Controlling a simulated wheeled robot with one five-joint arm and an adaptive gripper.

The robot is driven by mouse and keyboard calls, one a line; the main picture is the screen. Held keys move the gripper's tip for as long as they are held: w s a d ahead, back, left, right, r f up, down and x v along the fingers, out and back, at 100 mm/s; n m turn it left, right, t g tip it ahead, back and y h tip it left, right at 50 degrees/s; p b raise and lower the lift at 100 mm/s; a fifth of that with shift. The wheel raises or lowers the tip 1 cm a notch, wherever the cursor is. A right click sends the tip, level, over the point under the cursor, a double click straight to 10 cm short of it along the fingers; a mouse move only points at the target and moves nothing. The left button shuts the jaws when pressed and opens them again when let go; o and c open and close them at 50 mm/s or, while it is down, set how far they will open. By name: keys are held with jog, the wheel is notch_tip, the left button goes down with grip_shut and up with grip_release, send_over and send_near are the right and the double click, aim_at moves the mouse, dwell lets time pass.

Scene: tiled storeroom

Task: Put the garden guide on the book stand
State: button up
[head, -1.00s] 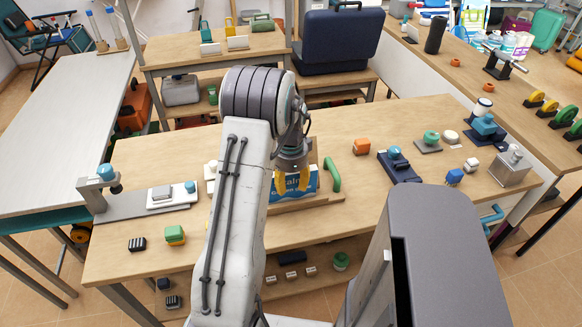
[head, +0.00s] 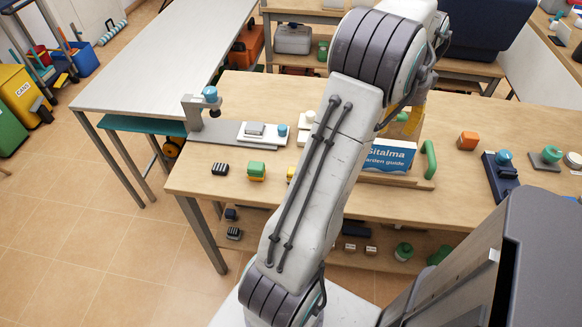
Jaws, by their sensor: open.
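The garden guide (head: 388,157) is a blue and white book with its cover facing me. It stands on the wooden base of what looks like the book stand (head: 408,183), beside that stand's upright green end piece (head: 430,160). My arm hides the book's left part. My gripper (head: 411,106) has yellow fingers, is open, and shows above and behind the book's top edge, apart from it as far as I can see. The arm partly hides the fingers.
On the wooden bench (head: 240,105), a grey fixture (head: 210,125) with a white block stands left. A white table (head: 150,60) is at left.

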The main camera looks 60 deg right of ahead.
jog(key=w+n, duration=0.1)
jog(key=w, duration=0.1)
jog(key=w+a+r+n, duration=0.1)
jog(key=w, duration=0.1)
jog(key=w+a+n, duration=0.1)
jog(key=w, duration=0.2)
jog(key=shift+a+r, duration=0.15)
jog(key=shift+r, duration=0.25)
jog(key=w+a+r+n+t, duration=0.1)
jog(key=w+a+r+n, duration=0.1)
jog(key=w+a+n, duration=0.55)
jog(key=w+a+r+n, duration=0.2)
jog(key=w+a+n, duration=0.2)
jog(key=w+a, duration=0.6)
jog(key=s+a+f+n+t, duration=0.1)
jog(key=s+a+n, duration=0.1)
jog(key=a+n, duration=0.6)
jog(key=s+a+f+n+t, duration=0.1)
jog(key=a+f+n, duration=0.1)
jog(key=a+n, duration=0.7)
jog(key=a, duration=0.8)
jog(key=shift+s+a, duration=0.2)
jog(key=shift+s, duration=0.2)
jog(key=shift+r, duration=0.1)
notch_tip(320, 180, up, 4)
jog(key=p, duration=0.3)
jog(key=shift+d, duration=0.15)
